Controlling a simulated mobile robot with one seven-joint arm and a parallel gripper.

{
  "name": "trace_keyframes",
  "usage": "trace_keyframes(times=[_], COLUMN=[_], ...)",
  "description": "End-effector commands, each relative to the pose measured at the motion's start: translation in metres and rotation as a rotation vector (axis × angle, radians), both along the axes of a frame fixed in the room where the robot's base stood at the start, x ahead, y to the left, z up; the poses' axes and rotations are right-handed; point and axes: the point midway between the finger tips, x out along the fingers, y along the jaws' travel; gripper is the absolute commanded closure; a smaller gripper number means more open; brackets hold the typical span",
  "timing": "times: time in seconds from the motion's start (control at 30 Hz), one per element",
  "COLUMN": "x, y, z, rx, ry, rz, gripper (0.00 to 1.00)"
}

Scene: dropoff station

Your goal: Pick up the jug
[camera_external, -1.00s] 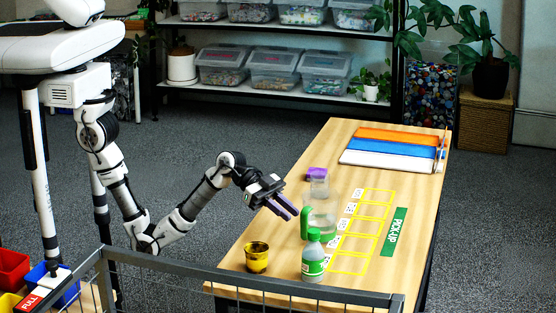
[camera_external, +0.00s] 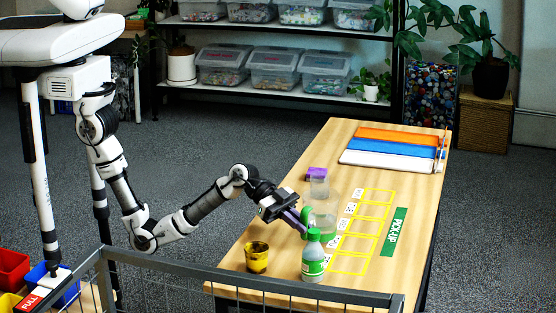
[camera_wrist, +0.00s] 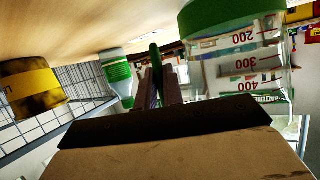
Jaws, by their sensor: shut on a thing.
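The jug (camera_external: 322,222) is clear with a green handle and stands on the wooden table. In the wrist view, which is upside down, the jug (camera_wrist: 235,62) shows red volume marks and a green band at its base. My gripper (camera_external: 304,224) reaches in from the left at the jug's handle side. In the wrist view my gripper (camera_wrist: 158,82) has its two fingers on either side of the green handle and is shut on it. The jug looks upright; I cannot tell whether it is clear of the table.
A green-labelled bottle (camera_external: 313,258) stands close in front of the jug. A yellow pot (camera_external: 256,257) is to the left. A clear container (camera_external: 319,183) and a purple block (camera_external: 316,173) are behind. Yellow outlined slots (camera_external: 362,228) to the right are empty.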

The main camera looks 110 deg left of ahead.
Motion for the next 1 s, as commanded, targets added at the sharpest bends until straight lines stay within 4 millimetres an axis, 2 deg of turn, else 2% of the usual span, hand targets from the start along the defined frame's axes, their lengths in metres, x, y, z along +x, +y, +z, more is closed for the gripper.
trace_keyframes(times=[0.57, 0.77, 1.0], x=[0.0, 0.001, 0.001], y=[0.0, 0.0, 0.0], z=[0.007, 0.021, 0.048], rx=[0.0, 0.001, 0.001], ry=[-0.005, -0.008, -0.008], rz=[0.0, -0.001, 0.0], gripper=[1.0, 1.0, 1.0])
